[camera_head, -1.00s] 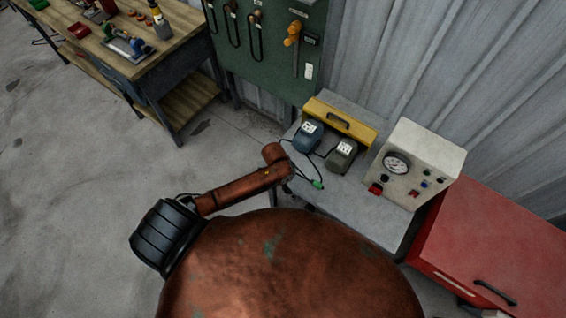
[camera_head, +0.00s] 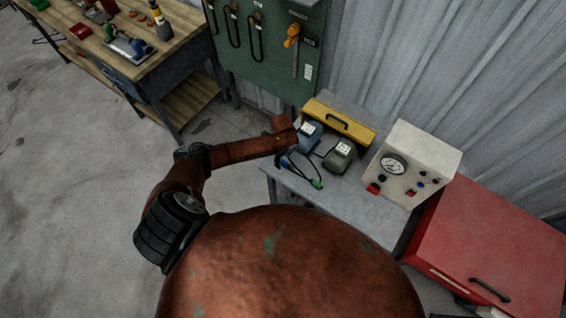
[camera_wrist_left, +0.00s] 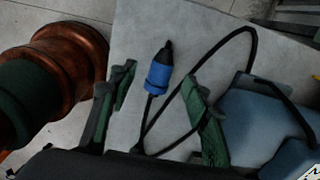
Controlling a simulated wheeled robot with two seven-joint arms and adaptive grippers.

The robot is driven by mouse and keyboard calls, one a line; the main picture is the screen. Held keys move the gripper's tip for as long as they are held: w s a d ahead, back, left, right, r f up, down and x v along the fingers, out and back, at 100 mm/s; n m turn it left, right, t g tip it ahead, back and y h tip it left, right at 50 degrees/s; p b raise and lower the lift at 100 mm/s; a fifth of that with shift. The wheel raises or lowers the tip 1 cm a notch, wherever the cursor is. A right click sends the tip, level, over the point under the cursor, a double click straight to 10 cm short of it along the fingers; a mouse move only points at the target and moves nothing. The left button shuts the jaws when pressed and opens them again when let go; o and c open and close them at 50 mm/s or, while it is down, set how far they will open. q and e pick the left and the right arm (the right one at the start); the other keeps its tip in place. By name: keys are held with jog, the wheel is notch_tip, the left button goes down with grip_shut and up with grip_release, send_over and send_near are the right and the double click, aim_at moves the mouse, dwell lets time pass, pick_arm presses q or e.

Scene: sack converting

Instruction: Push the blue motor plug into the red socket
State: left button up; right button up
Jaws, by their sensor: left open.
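The blue motor plug (camera_wrist_left: 158,76) lies on the grey bench with its black cable looping away, in the left wrist view. My left gripper (camera_wrist_left: 158,88) is open, its two green fingers on either side of the plug and apart from it. In the head view my left gripper (camera_head: 284,158) is over the bench's left edge beside the blue motor (camera_head: 309,136), mostly hidden by the wrist. A red socket (camera_head: 373,188) appears low on the front of the white gauge box (camera_head: 425,160); its opening is too small to make out. My right gripper is not in view.
A grey-green motor (camera_head: 341,155) with a green plug (camera_head: 317,184) on its cable stands between the blue motor and gauge box. A red cabinet (camera_head: 500,240) is at right. The bench front (camera_head: 360,208) is clear.

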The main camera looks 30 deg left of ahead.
pick_arm(q)
jog(key=shift+f, duration=1.1)
grip_shut()
